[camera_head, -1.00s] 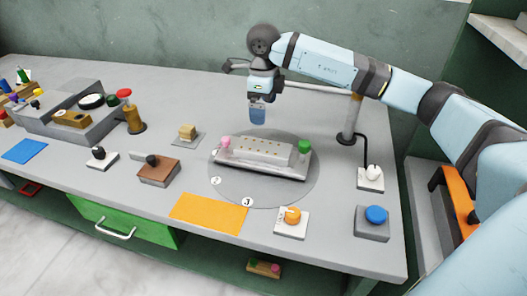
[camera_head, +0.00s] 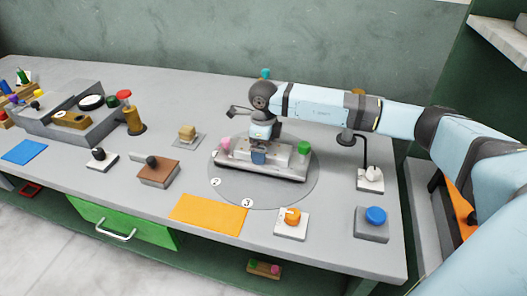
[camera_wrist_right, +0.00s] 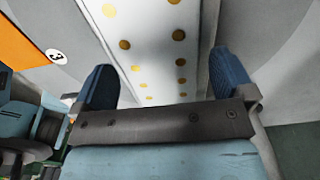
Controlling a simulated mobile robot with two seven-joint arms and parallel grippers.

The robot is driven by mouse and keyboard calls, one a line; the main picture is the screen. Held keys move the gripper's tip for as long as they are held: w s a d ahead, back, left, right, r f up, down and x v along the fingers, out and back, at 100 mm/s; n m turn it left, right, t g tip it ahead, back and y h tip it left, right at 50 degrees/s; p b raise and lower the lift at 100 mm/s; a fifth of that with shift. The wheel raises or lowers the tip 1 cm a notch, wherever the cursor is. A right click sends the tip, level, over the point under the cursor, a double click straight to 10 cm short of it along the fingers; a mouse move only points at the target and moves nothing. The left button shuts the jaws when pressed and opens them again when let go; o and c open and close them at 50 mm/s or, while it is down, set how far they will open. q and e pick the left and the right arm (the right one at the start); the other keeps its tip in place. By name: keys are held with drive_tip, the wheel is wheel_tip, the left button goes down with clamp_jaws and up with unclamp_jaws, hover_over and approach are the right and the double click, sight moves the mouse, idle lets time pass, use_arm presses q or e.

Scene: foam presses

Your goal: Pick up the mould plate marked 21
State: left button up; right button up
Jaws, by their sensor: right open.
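A pale plate (camera_head: 285,151) with brass dots lies in a grey holder (camera_head: 292,174) on the round disc (camera_head: 285,194). A pink knob (camera_head: 224,144) and a green knob (camera_head: 304,147) stand at the holder's ends. No number 21 can be read on the plate. My right gripper (camera_head: 259,157) is over the plate's middle, pointing down. In the right wrist view the plate (camera_wrist_right: 150,25) runs between the two blue fingers of the open gripper (camera_wrist_right: 163,84); contact cannot be told. My left gripper is not in view.
An orange mat (camera_head: 208,214), an orange-knobbed switch (camera_head: 291,222) and a blue button (camera_head: 376,215) lie along the front. A post with a pipe stands behind right, partly behind my arm.

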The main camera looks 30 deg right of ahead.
drive_tip(key=c, duration=1.3)
drive_tip(key=shift+r, duration=0.1)
